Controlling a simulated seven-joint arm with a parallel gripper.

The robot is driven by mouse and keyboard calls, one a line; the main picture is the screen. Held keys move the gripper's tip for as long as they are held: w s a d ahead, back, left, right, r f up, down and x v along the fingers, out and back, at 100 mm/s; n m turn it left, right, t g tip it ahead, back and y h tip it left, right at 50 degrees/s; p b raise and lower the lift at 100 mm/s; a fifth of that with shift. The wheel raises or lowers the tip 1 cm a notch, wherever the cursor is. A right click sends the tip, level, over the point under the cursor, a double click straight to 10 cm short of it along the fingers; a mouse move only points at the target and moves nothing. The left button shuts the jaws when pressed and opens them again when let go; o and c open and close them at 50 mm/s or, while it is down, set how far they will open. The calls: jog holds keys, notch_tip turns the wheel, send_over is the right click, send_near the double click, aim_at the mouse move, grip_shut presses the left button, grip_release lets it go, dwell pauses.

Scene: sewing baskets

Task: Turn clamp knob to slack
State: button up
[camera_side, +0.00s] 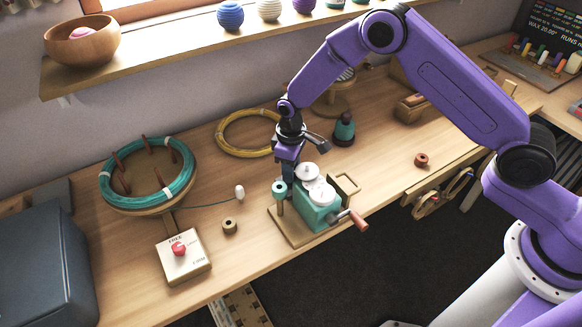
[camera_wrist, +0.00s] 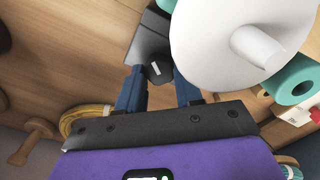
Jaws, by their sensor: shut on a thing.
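My gripper (camera_side: 289,172) points down at the back left of a small winder with a teal body (camera_side: 318,219). In the wrist view my gripper's two blue fingers (camera_wrist: 158,76) are shut on a small dark knob with a pale mark (camera_wrist: 158,70), apparently the clamp knob. A dark block (camera_wrist: 150,40) lies just beyond it. The side view hides the knob behind the fingers. White discs (camera_side: 321,194) top the winder, and one large white disc (camera_wrist: 215,55) covers much of the wrist view's upper right.

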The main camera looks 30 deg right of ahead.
jog(key=o, duration=1)
jog(key=shift+o, duration=0.2)
notch_tip(320, 180, up, 18)
jog(key=shift+f, duration=0.25)
